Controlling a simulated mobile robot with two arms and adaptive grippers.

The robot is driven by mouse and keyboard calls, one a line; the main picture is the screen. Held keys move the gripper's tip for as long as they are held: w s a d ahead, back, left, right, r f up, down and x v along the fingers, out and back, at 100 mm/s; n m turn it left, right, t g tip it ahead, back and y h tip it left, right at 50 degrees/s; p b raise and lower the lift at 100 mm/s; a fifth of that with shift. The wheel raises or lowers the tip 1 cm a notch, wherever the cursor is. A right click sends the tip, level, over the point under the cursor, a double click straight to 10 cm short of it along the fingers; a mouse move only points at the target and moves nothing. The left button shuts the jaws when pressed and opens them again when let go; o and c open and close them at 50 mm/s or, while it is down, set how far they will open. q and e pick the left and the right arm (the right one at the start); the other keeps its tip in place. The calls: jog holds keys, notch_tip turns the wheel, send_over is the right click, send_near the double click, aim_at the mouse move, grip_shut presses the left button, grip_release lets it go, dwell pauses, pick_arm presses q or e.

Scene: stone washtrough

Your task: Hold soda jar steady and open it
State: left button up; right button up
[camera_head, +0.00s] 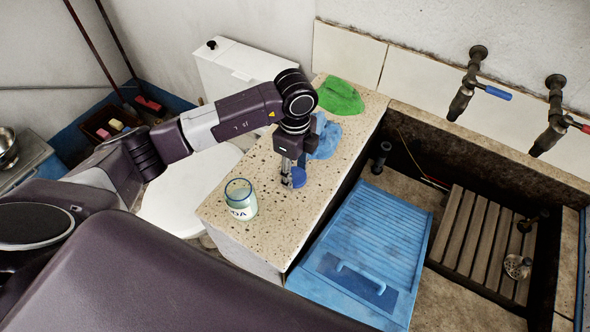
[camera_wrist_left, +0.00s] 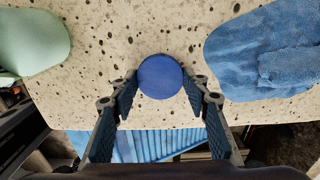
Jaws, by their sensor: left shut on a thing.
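The soda jar (camera_head: 240,198) is pale green glass with a white label and stands upright on the speckled stone counter. Its top looks uncovered, and nothing is holding it. My left gripper (camera_head: 292,178) points down to the right of the jar and is shut on a round blue lid (camera_head: 299,177), apart from the jar. In the left wrist view the lid (camera_wrist_left: 160,77) sits between the fingertips, and a pale green part of the jar (camera_wrist_left: 28,40) shows at the left edge. I cannot tell whether the lid touches the counter. My right gripper is not in view.
A crumpled blue cloth (camera_head: 325,138) lies behind my left gripper, with a green cloth (camera_head: 340,97) beyond it. The stone trough (camera_head: 415,182) to the right holds a blue washboard (camera_head: 372,240) and a wooden slatted rack (camera_head: 482,240). Two taps (camera_head: 466,85) project from the wall.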

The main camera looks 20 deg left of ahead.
pick_arm(q)
jog(key=o, duration=1.3)
jog(key=shift+f, duration=0.1)
